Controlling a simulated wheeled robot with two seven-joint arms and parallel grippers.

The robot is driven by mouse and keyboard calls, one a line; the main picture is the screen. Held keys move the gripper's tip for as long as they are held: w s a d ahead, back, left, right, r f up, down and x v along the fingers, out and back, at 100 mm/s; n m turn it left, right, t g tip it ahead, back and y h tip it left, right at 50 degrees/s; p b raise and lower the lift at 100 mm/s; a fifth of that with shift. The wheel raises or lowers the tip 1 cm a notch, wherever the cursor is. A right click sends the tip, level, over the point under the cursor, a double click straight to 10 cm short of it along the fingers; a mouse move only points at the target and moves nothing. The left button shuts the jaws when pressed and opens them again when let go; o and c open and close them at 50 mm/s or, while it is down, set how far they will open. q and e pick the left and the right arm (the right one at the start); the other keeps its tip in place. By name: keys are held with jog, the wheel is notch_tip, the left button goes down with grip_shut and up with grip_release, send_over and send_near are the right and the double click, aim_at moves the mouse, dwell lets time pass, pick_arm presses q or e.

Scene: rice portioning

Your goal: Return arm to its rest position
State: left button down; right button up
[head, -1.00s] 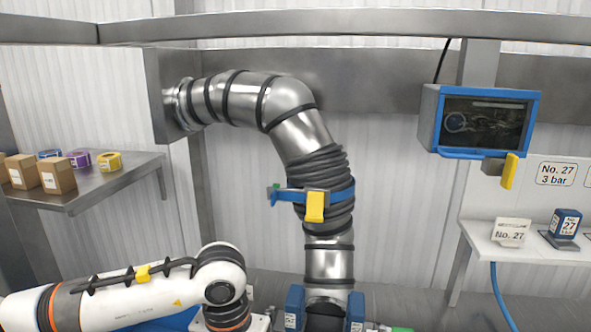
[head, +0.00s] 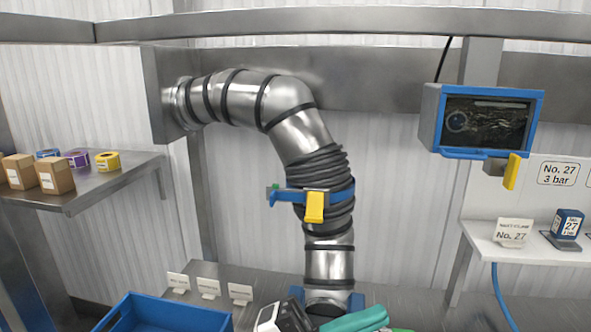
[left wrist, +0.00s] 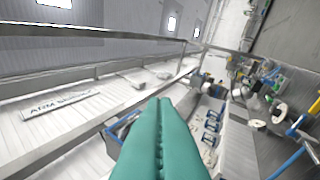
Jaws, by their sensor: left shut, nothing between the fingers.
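My left gripper (head: 378,317) shows at the bottom edge of the head view, just right of centre. Its teal fingers point to the right, in front of the foot of the metal pipe. In the left wrist view the two teal fingers (left wrist: 160,106) lie side by side, pressed together, with nothing between them. Most of my left arm is below the head view. My right gripper is in neither view now.
A blue bin (head: 165,316) stands at lower left, with small white cards (head: 209,287) behind it. A large metal pipe (head: 329,265) rises at centre. A shelf (head: 110,182) with boxes is left; a blue-framed screen (head: 485,122) hangs right.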

pick_arm(q)
jog(key=w+a+f+n+t+y, duration=0.3)
jog(key=w+a+n+t+y, duration=0.3)
jog(key=n+t, duration=0.4)
jog(key=w+a+f+n+t+y, duration=0.45)
jog(key=a+n+t+y, duration=0.35)
jog(key=n, duration=0.5)
jog(key=s+a+f+n+g+y, duration=0.1)
jog(key=a+f+n+g+y, duration=0.25)
jog(key=f, duration=0.45)
jog(key=s+a+f+n+g+y, duration=0.2)
jog(key=a+f+y, duration=0.3)
jog(key=f, duration=0.3)
jog(key=s+a+f+n+g+y, duration=0.1)
jog(key=s+a+f+g, duration=0.2)
jog(key=s+f+g, duration=0.5)
jog(key=s+a+f+g, duration=0.25)
jog(key=s+f, duration=0.35)
jog(key=s, duration=0.5)
notch_tip(320, 180, down, 28)
jog(key=s+r+g, duration=0.1)
jog(key=s+a+f+g, duration=0.1)
jog(key=s+a+f, duration=0.1)
jog(key=s+f, duration=1.3)
jog(key=shift+s+a+g, duration=0.3)
jog(key=shift+s+a, duration=0.05)
jog(key=shift+s, duration=0.2)
